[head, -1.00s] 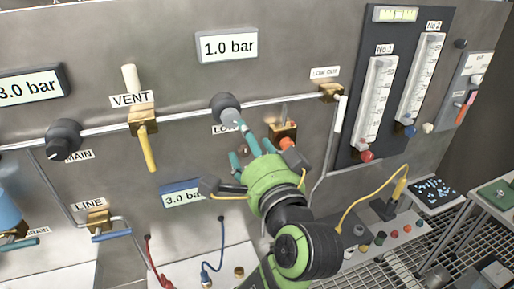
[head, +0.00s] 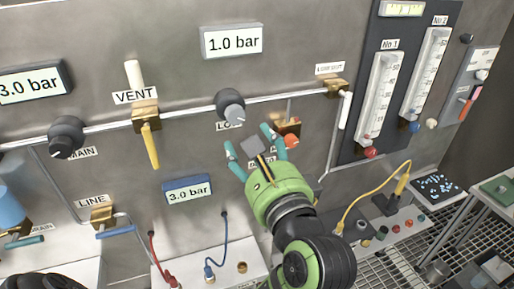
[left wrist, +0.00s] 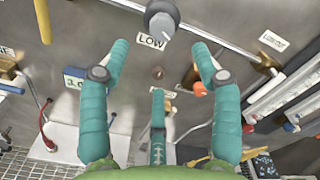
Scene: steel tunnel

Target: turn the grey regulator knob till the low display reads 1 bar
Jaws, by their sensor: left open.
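The grey regulator knob (head: 230,105) sits on the pipe above the LOW label, with a lighter grey face; it also shows at the top of the left wrist view (left wrist: 161,18). The display above it (head: 231,41) reads 1.0 bar. My left gripper (head: 250,141), with teal fingers and a green palm, is open and empty, below and slightly right of the knob and apart from it. In the left wrist view its spread fingers (left wrist: 158,62) point toward the panel, with the knob beyond their tips. My right gripper is not seen.
A dark MAIN knob (head: 66,136), a brass VENT valve (head: 147,118) and a LINE valve (head: 101,216) are left. A blue-framed display (head: 187,190) reads 3.0 bar. An orange-knobbed brass fitting (head: 290,138) is close by the fingers. Flow tubes (head: 382,95) stand right.

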